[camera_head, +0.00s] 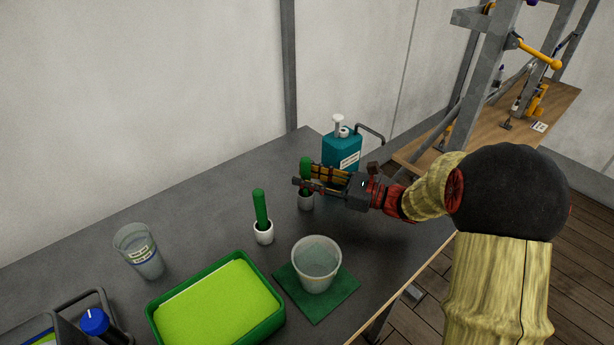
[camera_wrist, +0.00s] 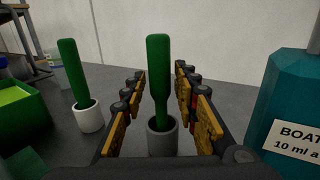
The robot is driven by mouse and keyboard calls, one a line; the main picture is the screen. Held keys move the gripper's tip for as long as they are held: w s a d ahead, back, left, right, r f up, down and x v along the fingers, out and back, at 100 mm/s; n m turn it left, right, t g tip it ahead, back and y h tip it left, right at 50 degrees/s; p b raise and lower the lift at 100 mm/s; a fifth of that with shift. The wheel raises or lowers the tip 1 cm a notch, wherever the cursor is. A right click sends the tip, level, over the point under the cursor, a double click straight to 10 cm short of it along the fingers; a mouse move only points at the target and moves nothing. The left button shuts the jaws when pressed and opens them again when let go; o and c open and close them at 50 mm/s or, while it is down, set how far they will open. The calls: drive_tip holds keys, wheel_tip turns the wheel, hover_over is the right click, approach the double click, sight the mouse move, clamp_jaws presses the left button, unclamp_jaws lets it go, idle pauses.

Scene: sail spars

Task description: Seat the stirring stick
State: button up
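A green stick (camera_wrist: 158,75) stands upright in a small grey cup (camera_wrist: 163,138). The stick (camera_head: 306,164) and the grey cup (camera_head: 306,203) also show in the head view, partly covered by my gripper. My gripper (camera_head: 308,184) is open, and in the wrist view its fingers (camera_wrist: 158,78) lie either side of this stick with gaps on both sides. A second green stick (camera_head: 260,207) stands in a white cup (camera_head: 263,234), leaning slightly; that stick (camera_wrist: 73,72) is left of my fingers in the wrist view. I cannot tell which one is the stirring stick.
A clear cup (camera_head: 316,268) stands on a green mat (camera_head: 342,292). Another clear cup (camera_head: 139,250) is at left. A green tray (camera_head: 268,330) holds something lime green. A teal pump bottle (camera_head: 341,150) stands close behind my gripper. Bare tabletop (camera_head: 200,215) lies left of the sticks.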

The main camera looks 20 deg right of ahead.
drive_tip(key=shift+o, duration=0.7)
drive_tip(key=v, duration=1.2)
drive_tip(key=shift+d+f, duration=0.1)
